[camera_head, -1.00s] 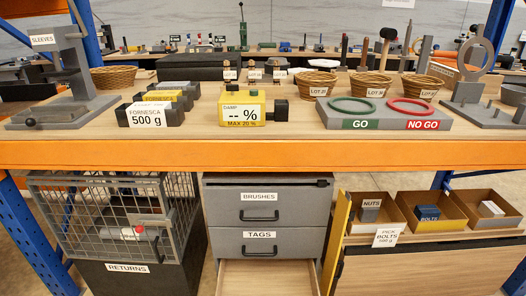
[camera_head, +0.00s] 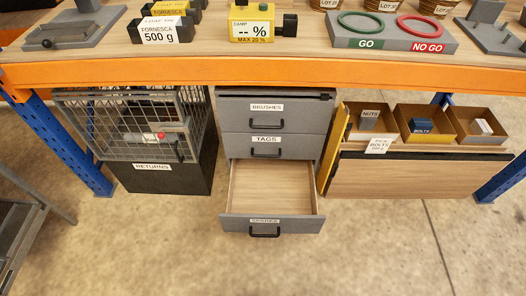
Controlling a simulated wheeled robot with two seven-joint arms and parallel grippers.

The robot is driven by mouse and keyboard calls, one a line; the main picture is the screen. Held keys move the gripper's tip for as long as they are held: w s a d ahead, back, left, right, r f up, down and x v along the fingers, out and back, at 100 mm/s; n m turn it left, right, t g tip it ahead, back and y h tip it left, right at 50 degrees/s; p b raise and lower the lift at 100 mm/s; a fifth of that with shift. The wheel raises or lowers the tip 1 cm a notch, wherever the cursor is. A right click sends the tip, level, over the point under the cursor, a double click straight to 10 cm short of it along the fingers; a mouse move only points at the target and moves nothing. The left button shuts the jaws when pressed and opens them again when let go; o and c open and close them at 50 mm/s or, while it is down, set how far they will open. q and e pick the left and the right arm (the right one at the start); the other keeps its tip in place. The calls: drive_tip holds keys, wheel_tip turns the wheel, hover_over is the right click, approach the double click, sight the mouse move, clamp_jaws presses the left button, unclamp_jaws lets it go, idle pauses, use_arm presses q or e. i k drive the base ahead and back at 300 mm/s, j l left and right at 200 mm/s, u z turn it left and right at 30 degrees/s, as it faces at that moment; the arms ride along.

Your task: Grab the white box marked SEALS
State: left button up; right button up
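No box with a readable SEALS marking shows in the head view. A small white item (camera_head: 484,127) lies in the rightmost cardboard bin (camera_head: 462,128) under the bench; I cannot read any marking on it. The open bottom drawer (camera_head: 240,190) of the grey cabinet appears empty, and its front label is too small to read surely. Neither of my grippers is in view.
The wire cage (camera_head: 110,125) on the dark RETURNS box (camera_head: 185,181) holds a blurred item with red on it. The BRUSHES (camera_head: 300,103) and TAGS (camera_head: 300,145) drawers are shut. NUTS and BOLTS bins stand right. The orange bench edge (camera_head: 200,73) overhangs. Floor in front is clear.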

sight(478, 127)
drive_tip(key=k, duration=0.2)
drive_tip(key=z, duration=1.55)
